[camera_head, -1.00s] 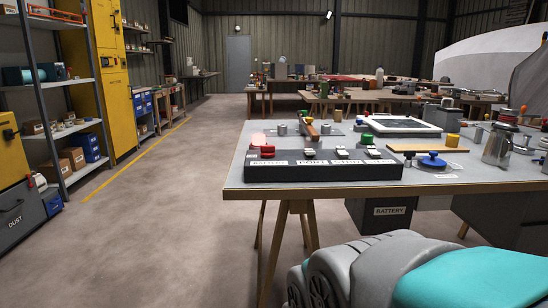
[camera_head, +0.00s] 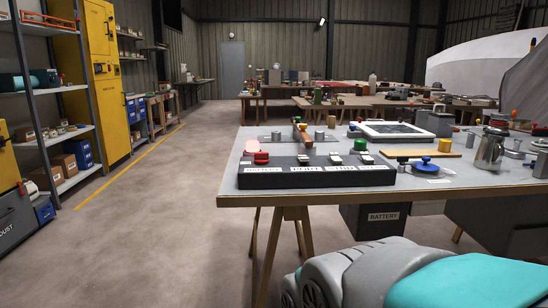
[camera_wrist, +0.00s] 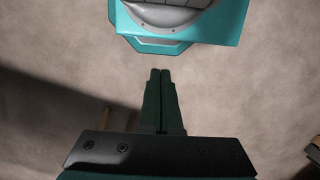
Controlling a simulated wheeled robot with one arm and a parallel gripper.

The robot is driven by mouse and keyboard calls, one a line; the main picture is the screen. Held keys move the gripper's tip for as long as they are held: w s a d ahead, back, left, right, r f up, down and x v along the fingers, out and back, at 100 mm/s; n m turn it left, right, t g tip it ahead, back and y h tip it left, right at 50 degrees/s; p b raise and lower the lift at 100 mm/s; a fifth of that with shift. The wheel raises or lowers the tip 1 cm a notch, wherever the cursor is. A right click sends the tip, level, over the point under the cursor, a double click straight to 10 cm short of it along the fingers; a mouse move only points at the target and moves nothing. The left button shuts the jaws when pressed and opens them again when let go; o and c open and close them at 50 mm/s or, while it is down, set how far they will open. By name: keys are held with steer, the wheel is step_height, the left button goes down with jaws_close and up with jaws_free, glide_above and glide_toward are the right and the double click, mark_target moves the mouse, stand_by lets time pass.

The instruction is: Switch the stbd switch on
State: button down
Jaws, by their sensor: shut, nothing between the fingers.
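A black switch panel (camera_head: 315,179) lies along the near edge of the grey-topped workbench in the head view. It has a red knob (camera_head: 261,158) at its left end and a row of pale rocker switches. The label under the middle rocker (camera_head: 335,159) seems to read STBD, but the lettering is blurred. I cannot tell which way that rocker is tipped. My gripper (camera_wrist: 160,72) is shut and empty in the wrist view, above bare concrete floor. It is not in the head view, and the panel is not in the wrist view.
The workbench (camera_head: 232,187) also holds a wooden-handled lever, a framed plate (camera_head: 392,130), a blue knob (camera_head: 426,160) and a metal jug (camera_head: 490,150). A BATTERY box (camera_head: 375,220) is under the bench. Clear floor (camera_head: 160,220) lies left, beside shelving.

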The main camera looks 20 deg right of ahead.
mark_target(336, 159)
steer(key=shift+w, duration=0.1)
stand_by(0.3)
steer(key=w+d+r+t+b, duration=0.1)
steer(key=w+d+r+t, duration=0.1)
steer(key=w+r, duration=0.55)
steer(key=w+d+r+t, duration=0.3)
steer(key=w+r, duration=0.2)
steer(key=w, duration=0.6)
steer(key=w+d+r+t+b, duration=0.1)
steer(key=w+d+r+t, duration=0.1)
steer(key=w+r, duration=0.65)
steer(key=w+d+r+m+t+h, duration=0.1)
steer(key=w+d+r+t, duration=0.1)
steer(key=w+d+r, duration=0.4)
steer(key=w+d+r+m+t+h+b, duration=0.1)
steer(key=w+d+r+m+t+h, duration=0.1)
steer(key=w+d+r, duration=0.4)
steer(key=d+r+t, duration=0.1)
steer(key=d+r, duration=0.4)
steer(key=d, duration=0.2)
steer(key=shift+d+r+b, duration=0.2)
steer(key=shift+r+b, duration=0.05)
steer(key=shift+b, duration=0.05)
steer(key=shift+w, duration=0.15)
